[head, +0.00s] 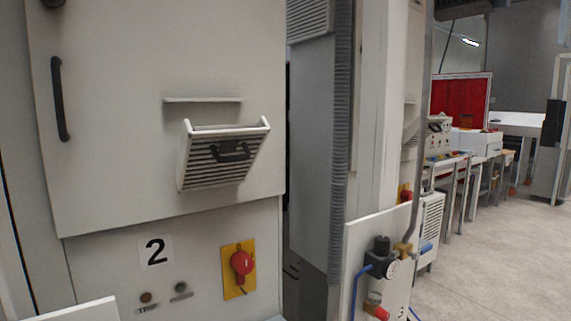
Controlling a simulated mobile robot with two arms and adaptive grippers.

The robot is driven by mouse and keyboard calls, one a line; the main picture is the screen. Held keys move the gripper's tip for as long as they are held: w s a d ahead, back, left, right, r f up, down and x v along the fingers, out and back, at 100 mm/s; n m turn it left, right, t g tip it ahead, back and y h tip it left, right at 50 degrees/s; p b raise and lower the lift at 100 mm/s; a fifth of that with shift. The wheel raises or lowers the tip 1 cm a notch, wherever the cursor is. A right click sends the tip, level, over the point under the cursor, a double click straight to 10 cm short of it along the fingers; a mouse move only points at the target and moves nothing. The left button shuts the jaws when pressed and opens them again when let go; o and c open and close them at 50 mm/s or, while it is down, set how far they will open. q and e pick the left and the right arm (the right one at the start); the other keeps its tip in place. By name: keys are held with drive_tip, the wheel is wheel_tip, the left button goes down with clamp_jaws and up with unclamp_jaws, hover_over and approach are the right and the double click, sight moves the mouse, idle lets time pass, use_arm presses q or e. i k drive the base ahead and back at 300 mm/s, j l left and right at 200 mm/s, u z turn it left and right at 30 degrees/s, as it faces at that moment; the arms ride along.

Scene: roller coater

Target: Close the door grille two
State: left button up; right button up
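The door grille two (212,174) is a light grey slatted flap with a dark handle (233,151) on its front. It sits on a large pale cabinet door (120,110), below a narrow ledge (203,99). The grille's top edge stands out from the door and its lower edge lies close to it, so it is tilted open. Neither of my grippers is in view.
A red rotary switch (242,264) on a yellow plate sits on the lower panel. The door has a black vertical handle (60,98) at left. A grey corrugated hose (341,140) and white column stand at right. Open floor (490,265) lies further right.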

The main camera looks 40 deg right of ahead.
sight(215, 158)
drive_tip(key=z, duration=0.7)
drive_tip(key=j, duration=0.25)
drive_tip(key=i+j, duration=0.1)
drive_tip(key=j, duration=0.15)
